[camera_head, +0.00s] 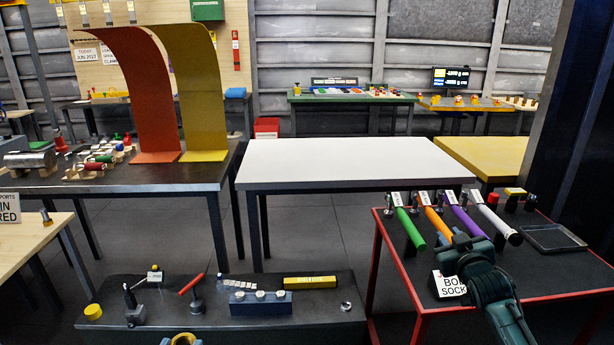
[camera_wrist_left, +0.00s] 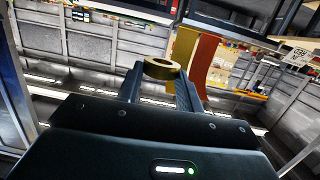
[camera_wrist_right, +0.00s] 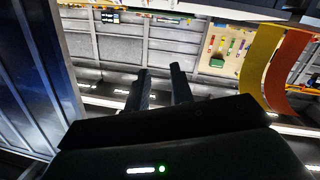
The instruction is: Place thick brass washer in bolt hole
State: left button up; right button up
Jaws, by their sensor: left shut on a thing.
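The thick brass washer (camera_wrist_left: 161,70) is a gold ring between the fingers of my left gripper (camera_wrist_left: 159,86), which is shut on it. In the head view, the washer's top (camera_head: 183,340) just shows at the bottom edge, in front of the low dark bench (camera_head: 200,335). My right gripper (camera_wrist_right: 160,75) is open and empty, with its fingers apart. In the head view, my right gripper (camera_head: 462,243) is over the red-edged table. I cannot make out a bolt hole in any view.
The low dark bench holds a blue block (camera_head: 260,308) with white-topped pieces, a yellow bar (camera_head: 310,282) and a red-handled tool (camera_head: 191,284). The red-edged table (camera_head: 385,268) holds coloured-handled tools and a black tray (camera_head: 555,238). The white table (camera_head: 350,165) is clear.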

jog(key=s+a+f+n+g+y, duration=0.1)
jog(key=s+a+f, duration=0.4)
jog(key=s+f, duration=0.25)
jog(key=s+a+f+g+y, duration=0.2)
jog(key=s+a+f, duration=0.3)
jog(key=s+f, duration=0.25)
pick_arm(q)
jog(key=shift+s+a+f, duration=0.1)
jog(key=shift+s+f, duration=0.1)
jog(key=shift+f, duration=0.55)
jog(key=shift+s+f, duration=0.2)
jog(key=shift+f, duration=0.55)
pick_arm(e)
jog(key=s+a+f+g, duration=0.1)
jog(key=s+a+f, duration=0.1)
jog(key=s, duration=0.5)
jog(key=s+a+f+g+y, duration=0.1)
jog(key=s+a+f, duration=0.1)
jog(key=s+a, duration=0.2)
jog(key=s+a+f+m+g, duration=0.1)
jog(key=s+a+f, duration=0.1)
jog(key=s, duration=0.9)
jog(key=shift+a+f+y, duration=0.15)
jog(key=shift+a+y, duration=0.15)
jog(key=shift+a, duration=0.2)
